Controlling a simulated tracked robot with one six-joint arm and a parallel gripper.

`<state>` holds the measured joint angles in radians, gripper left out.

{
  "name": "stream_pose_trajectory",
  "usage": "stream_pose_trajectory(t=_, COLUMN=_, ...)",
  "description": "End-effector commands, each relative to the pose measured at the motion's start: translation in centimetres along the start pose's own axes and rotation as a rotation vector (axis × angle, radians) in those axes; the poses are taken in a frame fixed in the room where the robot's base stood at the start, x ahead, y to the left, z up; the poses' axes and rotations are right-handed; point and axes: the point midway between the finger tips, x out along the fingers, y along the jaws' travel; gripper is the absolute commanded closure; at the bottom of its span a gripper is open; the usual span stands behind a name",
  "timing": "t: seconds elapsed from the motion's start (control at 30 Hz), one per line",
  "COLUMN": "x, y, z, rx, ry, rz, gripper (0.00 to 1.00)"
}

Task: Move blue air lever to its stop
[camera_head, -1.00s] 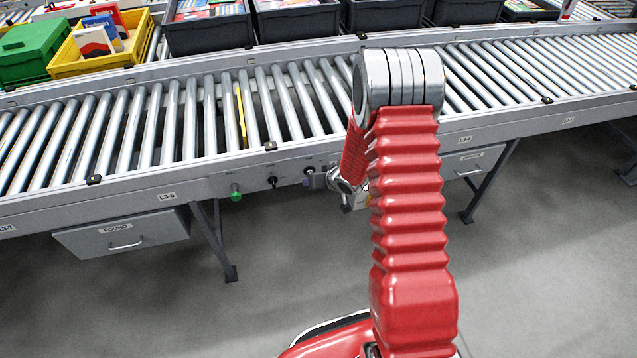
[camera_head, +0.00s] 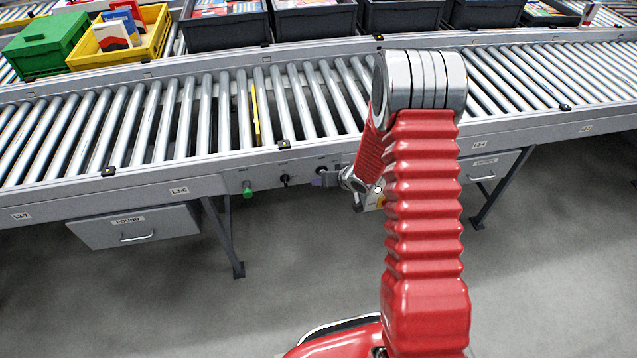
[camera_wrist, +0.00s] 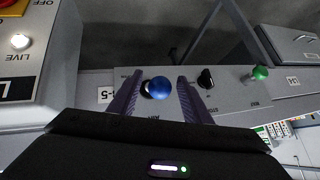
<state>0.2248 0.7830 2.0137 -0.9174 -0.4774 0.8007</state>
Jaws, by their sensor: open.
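The blue air lever shows in the wrist view as a round blue knob (camera_wrist: 161,87) on the grey control panel (camera_wrist: 228,98). My gripper (camera_wrist: 155,82) is open, with one finger on each side of the blue knob. Whether a finger touches the knob cannot be told. In the head view my gripper (camera_head: 325,178) is at the conveyor's front rail, small and partly hidden by my arm. The blue knob cannot be made out there.
A black knob (camera_wrist: 207,78) and a green knob (camera_wrist: 260,73) share the panel. A box with a lit LIVE button (camera_wrist: 20,41) stands at the wrist view's left. The roller conveyor (camera_head: 200,110) carries bins above, and a drawer (camera_head: 130,228) hangs below.

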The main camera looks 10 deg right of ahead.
Motion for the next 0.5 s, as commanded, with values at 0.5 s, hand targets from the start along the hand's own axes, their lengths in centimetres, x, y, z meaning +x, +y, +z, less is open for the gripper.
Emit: stream_pose_trajectory(t=0.5, x=-2.1, y=0.0, z=-0.1, rx=0.0, ry=0.002, rz=0.001, gripper=0.56)
